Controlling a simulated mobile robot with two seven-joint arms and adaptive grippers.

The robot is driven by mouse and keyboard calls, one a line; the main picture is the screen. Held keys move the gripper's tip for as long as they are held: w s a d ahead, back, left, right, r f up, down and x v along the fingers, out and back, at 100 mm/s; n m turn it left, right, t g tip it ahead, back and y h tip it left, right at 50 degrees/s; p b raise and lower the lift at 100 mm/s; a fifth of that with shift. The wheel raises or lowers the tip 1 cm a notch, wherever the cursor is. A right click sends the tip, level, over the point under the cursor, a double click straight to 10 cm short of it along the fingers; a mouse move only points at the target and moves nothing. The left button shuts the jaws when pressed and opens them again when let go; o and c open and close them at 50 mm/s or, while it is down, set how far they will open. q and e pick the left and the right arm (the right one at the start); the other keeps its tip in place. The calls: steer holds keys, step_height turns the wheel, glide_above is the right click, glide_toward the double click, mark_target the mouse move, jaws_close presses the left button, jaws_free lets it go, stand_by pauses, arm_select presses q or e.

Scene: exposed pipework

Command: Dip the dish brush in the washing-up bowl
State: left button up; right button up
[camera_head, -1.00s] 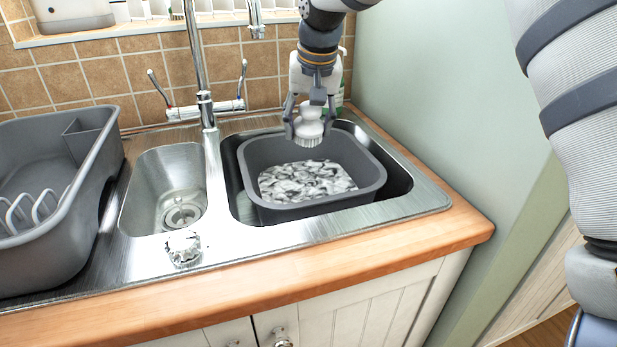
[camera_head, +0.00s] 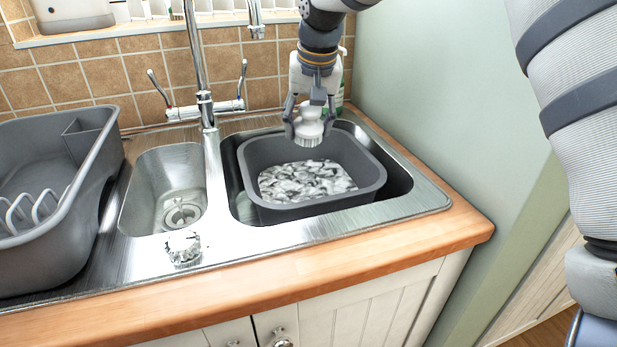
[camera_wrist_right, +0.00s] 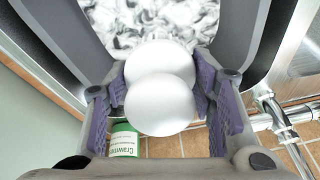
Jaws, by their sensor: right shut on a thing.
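The dish brush (camera_head: 309,127) is white with a rounded knob and short bristles that point down. My right gripper (camera_head: 308,124) is shut on its knob, with a finger on each side. In the right wrist view the white knob (camera_wrist_right: 160,90) sits between the purple finger pads. The grey washing-up bowl (camera_head: 285,214) stands in the right sink basin and holds water with a mottled grey and white surface. The brush hangs over the back part of the bowl, and its bristles look above the water. My left gripper is not in view.
A chrome mixer tap (camera_head: 205,110) rises behind and left of the bowl. A grey dish rack (camera_head: 50,240) stands at the left. A green-labelled bottle (camera_wrist_right: 123,140) is behind the gripper. A pale green wall (camera_head: 430,90) closes the right side.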

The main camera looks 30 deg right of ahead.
mark_target(308, 103)
stand_by(0.3)
steer(key=shift+r, duration=2.05)
